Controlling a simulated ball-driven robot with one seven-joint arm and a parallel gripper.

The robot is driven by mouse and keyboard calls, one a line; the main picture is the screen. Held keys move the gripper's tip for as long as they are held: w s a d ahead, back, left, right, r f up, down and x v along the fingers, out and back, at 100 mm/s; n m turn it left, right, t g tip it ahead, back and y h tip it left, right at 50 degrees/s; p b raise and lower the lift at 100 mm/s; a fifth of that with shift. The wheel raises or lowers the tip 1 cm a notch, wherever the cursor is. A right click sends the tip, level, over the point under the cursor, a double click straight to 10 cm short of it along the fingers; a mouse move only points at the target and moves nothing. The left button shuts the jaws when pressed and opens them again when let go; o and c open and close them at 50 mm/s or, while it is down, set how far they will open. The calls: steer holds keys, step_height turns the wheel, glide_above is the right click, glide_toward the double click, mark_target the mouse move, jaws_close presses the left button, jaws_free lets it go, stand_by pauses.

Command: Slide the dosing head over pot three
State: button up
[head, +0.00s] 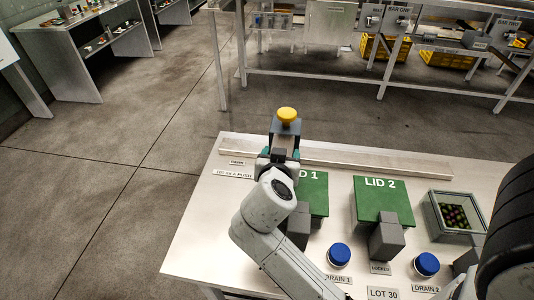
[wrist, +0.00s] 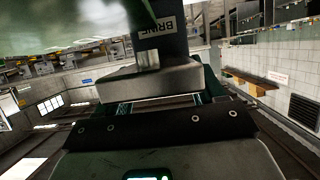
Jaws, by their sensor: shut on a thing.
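The dosing head (head: 284,128) is a grey block with a yellow knob on top, at the rail near the back left of the bench, behind the green lid marked LID 1 (head: 315,195). My gripper (head: 279,155) is at its near side and shut on it. In the wrist view my gripper (wrist: 156,100) closes around a grey part of the dosing head, whose dark body (wrist: 165,47) bears a BRINE label. The open pot (head: 432,212) at the right, with dark round items inside, looks like pot three, but no number shows. My arm hides part of LID 1.
The rail (head: 375,162) runs along the bench's back edge. The green LID 2 (head: 383,200) stands between LID 1 and the open pot, with a grey block in front. Blue knobs (head: 339,254) sit nearer.

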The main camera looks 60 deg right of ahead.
steer(key=o, duration=1.4)
steer(key=b+v, duration=0.1)
steer(key=v, duration=0.9)
steer(key=shift+s+a+r, duration=0.1)
steer(key=shift+a, duration=0.25)
